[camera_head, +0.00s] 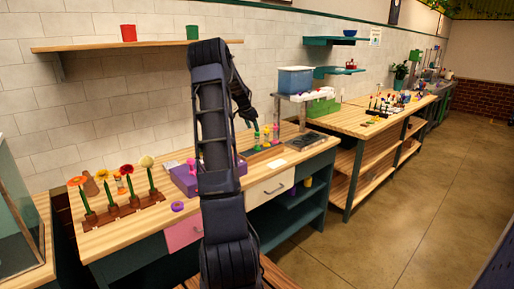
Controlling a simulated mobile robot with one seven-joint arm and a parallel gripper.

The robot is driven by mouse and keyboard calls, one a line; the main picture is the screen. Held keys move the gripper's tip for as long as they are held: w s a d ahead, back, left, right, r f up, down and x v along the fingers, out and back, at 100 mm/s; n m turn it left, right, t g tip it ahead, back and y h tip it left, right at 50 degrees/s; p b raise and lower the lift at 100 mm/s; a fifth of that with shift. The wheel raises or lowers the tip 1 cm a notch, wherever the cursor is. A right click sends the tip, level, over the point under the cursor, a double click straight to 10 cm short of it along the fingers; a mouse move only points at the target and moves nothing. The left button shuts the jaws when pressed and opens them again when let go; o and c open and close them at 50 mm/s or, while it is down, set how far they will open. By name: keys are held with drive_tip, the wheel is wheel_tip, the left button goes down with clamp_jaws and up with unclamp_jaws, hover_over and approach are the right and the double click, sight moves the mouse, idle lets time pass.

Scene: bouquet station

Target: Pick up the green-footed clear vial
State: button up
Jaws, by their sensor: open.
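Several small slim vials stand in a row on the wooden bench, small in the picture. The leftmost one, a pale vial with green at its lower part (257,139), looks like the green-footed clear vial. Beside it to the right are an orange-toned one (267,134) and a pink one (276,132). My arm rises in the middle of the view and bends down to the right. My gripper (251,120) is open, just above and left of the green-footed vial. At this size I cannot tell whether the fingers touch it.
A purple box (186,180) is partly hidden behind my arm. A flower rack (125,210) stands at the left. A blue bin (295,80) sits on a raised stand behind the vials, beside green crates (322,106).

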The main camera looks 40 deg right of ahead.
sight(257, 140)
drive_tip(key=x, duration=1)
drive_tip(key=shift+a+f, duration=0.25)
drive_tip(key=shift+f, duration=0.1)
clamp_jaws()
